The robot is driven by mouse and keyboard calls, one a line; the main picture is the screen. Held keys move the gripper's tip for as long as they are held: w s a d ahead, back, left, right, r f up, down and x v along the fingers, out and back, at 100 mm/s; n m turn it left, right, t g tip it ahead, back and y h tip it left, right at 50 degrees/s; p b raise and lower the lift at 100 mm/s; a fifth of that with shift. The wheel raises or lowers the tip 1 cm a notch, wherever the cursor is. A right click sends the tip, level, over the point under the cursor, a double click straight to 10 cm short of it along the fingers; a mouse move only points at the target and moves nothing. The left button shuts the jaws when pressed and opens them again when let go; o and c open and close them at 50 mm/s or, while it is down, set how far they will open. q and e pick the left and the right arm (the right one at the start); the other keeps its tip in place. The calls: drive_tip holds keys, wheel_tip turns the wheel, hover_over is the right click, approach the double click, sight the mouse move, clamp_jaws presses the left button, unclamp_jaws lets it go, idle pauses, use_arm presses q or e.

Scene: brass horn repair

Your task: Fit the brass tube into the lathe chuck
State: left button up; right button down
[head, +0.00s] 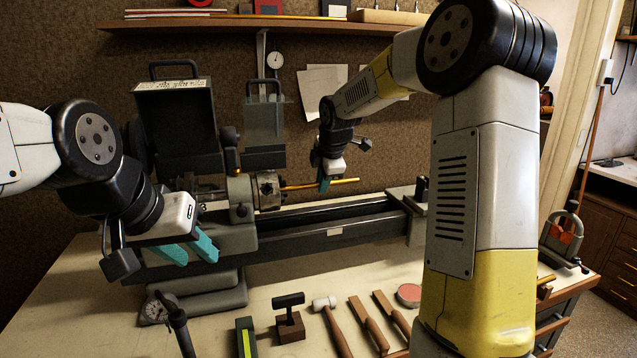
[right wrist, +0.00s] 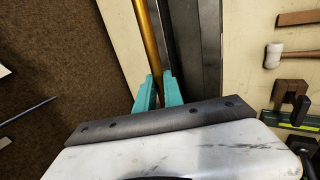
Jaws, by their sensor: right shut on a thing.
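The brass tube (head: 343,181) is held roughly level behind the lathe bed, its left end at the face of the lathe chuck (head: 266,189). I cannot tell whether that end is inside the jaws or only in front of them. My right gripper (head: 324,184) is shut on the tube near its middle. In the right wrist view the tube (right wrist: 148,38) runs up from between the teal fingers (right wrist: 158,92); the chuck is not seen there. My left gripper (head: 190,252) is empty, its teal fingers apart, in front of the headstock.
The lathe bed (head: 330,222) runs right to the tailstock end. A mallet (head: 327,303), wooden tools and a red-topped tin (head: 409,294) lie along the bench front.

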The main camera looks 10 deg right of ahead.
sight(305, 185)
drive_tip(key=shift+s+a, duration=0.25)
drive_tip(key=shift+a, duration=0.95)
drive_tip(key=shift+s+a, duration=0.2)
drive_tip(key=shift+a, duration=1)
drive_tip(key=c, duration=1.4)
unclamp_jaws()
drive_tip(key=shift+o, duration=0.2)
drive_tip(key=a+v, duration=0.1)
drive_tip(key=v, duration=0.7)
drive_tip(key=s+d+r+m, duration=0.1)
drive_tip(key=s+d+m, duration=0.25)
drive_tip(key=s, duration=0.35)
drive_tip(key=s+d+r+m, duration=0.1)
drive_tip(key=s+d+m, duration=0.2)
drive_tip(key=s+m, duration=0.3)
drive_tip(key=s+d+f+m, duration=0.1)
drive_tip(key=s+f+m, duration=0.1)
drive_tip(key=s+m, duration=0.3)
drive_tip(key=s+d+f+m+y, duration=0.1)
drive_tip(key=s+m, duration=0.4)
drive_tip(key=s, duration=0.7)
drive_tip(key=shift+s+d+f, duration=0.2)
drive_tip(key=shift+s+f, duration=0.1)
drive_tip(key=shift+f, duration=0.6)
